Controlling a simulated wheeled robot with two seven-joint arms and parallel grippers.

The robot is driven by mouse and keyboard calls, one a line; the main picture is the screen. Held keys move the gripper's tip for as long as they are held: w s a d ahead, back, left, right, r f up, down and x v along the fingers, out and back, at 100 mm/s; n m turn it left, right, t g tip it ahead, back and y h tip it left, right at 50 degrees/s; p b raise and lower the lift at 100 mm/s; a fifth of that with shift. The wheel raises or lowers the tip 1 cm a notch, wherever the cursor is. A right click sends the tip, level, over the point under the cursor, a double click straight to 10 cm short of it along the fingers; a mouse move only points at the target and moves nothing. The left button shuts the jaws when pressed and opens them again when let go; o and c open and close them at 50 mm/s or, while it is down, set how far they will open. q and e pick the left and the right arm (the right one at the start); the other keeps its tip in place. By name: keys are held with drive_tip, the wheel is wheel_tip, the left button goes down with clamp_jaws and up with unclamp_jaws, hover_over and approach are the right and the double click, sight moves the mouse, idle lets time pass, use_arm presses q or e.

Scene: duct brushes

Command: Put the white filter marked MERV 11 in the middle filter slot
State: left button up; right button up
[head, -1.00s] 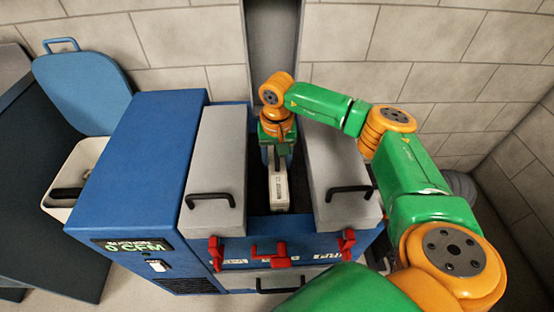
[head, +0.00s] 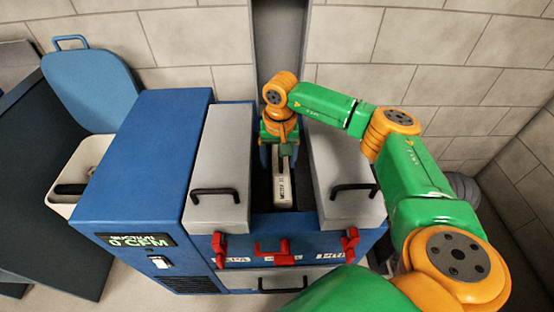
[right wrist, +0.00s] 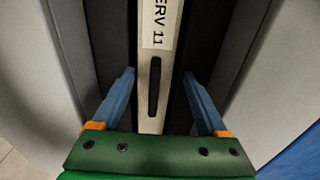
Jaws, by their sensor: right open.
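The white filter (head: 283,190) stands in the open middle slot (head: 264,188) of the blue machine, between two grey blocks with black handles. In the right wrist view the filter (right wrist: 160,25) shows the label end "ERV 11" and a dark slot-shaped grip hole. My right gripper (head: 281,158) is above the filter, pointing down. In the right wrist view its two blue fingers (right wrist: 158,100) are open, one on each side of the filter, with gaps between them and it. The filter's lower part is hidden in the slot. My left gripper is not in view.
Grey blocks with black handles stand close on the left (head: 219,170) and right (head: 345,170) of the slot. Red latches (head: 274,252) line the machine's front. A white bin (head: 78,180) with a blue lid (head: 92,92) stands at left.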

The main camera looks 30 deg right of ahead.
drive_tip(key=shift+s+a+f+g, duration=0.1)
drive_tip(key=shift+s+f+g, duration=0.2)
drive_tip(key=shift+s+f, duration=0.4)
drive_tip(key=r, duration=0.2)
drive_tip(key=w+r, duration=0.1)
drive_tip(key=shift+w+d+r, duration=0.1)
drive_tip(key=shift+d+r, duration=0.25)
drive_tip(key=shift+r, duration=0.05)
drive_tip(key=r, duration=0.4)
drive_tip(key=shift+s+a+r+p, duration=0.3)
drive_tip(key=shift+a+r, duration=0.05)
drive_tip(key=shift+r, duration=0.05)
wheel_tip(320, 180, up, 5)
drive_tip(key=p, duration=0.4)
drive_tip(key=shift+w+p, duration=0.15)
drive_tip(key=shift+p, duration=0.2)
drive_tip(key=shift+w+f, duration=0.1)
drive_tip(key=shift+d, duration=0.1)
